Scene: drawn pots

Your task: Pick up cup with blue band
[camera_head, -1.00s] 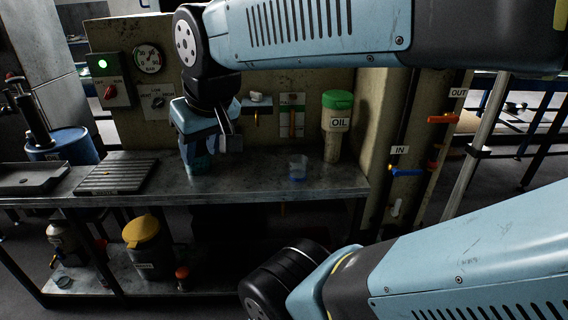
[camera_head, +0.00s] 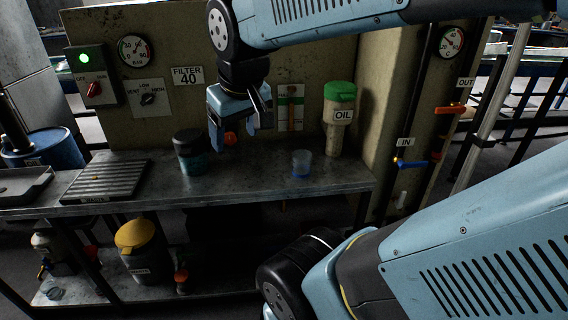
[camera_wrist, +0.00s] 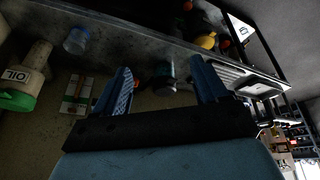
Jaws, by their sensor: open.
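A small clear cup with a blue band (camera_head: 301,164) stands upright on the metal counter (camera_head: 250,184), left of the oil bottle. It also shows upside down in the wrist view (camera_wrist: 76,40), left of my fingers. My gripper (camera_head: 237,138) is open and empty. It hangs above the counter, left of the cup and apart from it. In the wrist view, my two fingers (camera_wrist: 162,72) are spread, with a dark-lidded teal jar (camera_wrist: 168,74) seen between them. That jar (camera_head: 190,153) stands on the counter left of my gripper in the head view.
The oil bottle with green lid (camera_head: 339,119) stands right of the cup, near the panel. A ribbed tray (camera_head: 105,181) lies at the counter's left. A control panel wall (camera_head: 290,60) rises behind. The counter around the cup is clear.

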